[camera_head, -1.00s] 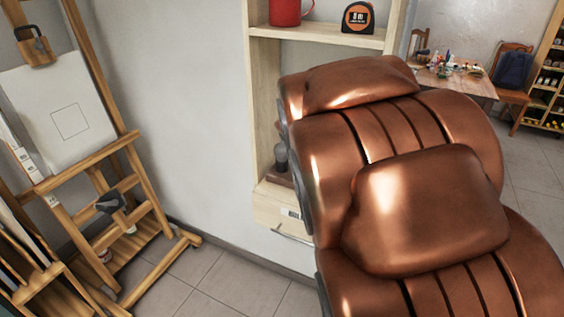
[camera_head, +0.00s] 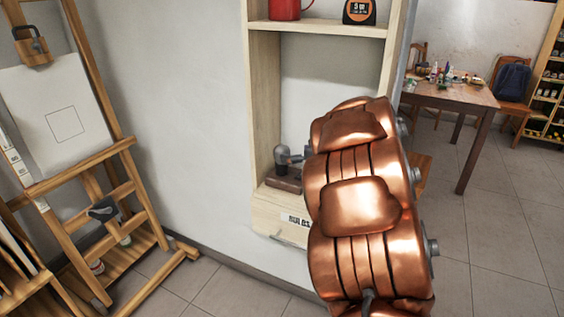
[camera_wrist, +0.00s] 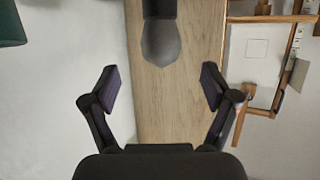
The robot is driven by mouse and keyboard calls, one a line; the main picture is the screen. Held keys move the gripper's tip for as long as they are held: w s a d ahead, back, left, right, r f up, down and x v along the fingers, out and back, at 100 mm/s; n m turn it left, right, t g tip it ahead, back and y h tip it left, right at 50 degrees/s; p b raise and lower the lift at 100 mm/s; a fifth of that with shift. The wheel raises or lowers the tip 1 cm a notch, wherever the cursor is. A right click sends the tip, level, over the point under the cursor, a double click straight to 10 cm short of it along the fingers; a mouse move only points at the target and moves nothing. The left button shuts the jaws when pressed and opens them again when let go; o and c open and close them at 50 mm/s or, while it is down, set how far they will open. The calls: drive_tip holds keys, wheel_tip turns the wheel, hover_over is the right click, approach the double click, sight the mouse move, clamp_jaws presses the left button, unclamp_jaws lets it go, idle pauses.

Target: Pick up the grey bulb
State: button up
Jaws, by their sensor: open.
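The grey bulb (camera_head: 281,153) stands upright on a brown block (camera_head: 284,181) in the lower compartment of the pale wooden shelf. In the head view my copper arm hides most of the gripper; a small grey part shows right beside the bulb.
The shelf (camera_head: 265,105) has a side wall close to the bulb. A red mug (camera_head: 285,9) and a tape measure (camera_head: 359,11) stand on the board above. A labelled drawer (camera_head: 280,218) is below. An easel (camera_head: 75,170) stands left; a cluttered table (camera_head: 450,96) is back right.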

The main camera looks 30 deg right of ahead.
sight(286, 150)
drive_tip(key=shift+x, duration=1.1)
drive_tip(key=shift+r+b+x, duration=0.15)
drive_tip(key=shift+x, duration=1.25)
drive_tip(key=shift+r+b+x, duration=0.15)
drive_tip(key=shift+r+x, duration=0.05)
drive_tip(key=shift+x, duration=1.15)
drive_tip(key=shift+w, duration=0.15)
drive_tip(key=c, duration=1.3)
drive_tip(key=shift+r, duration=0.1)
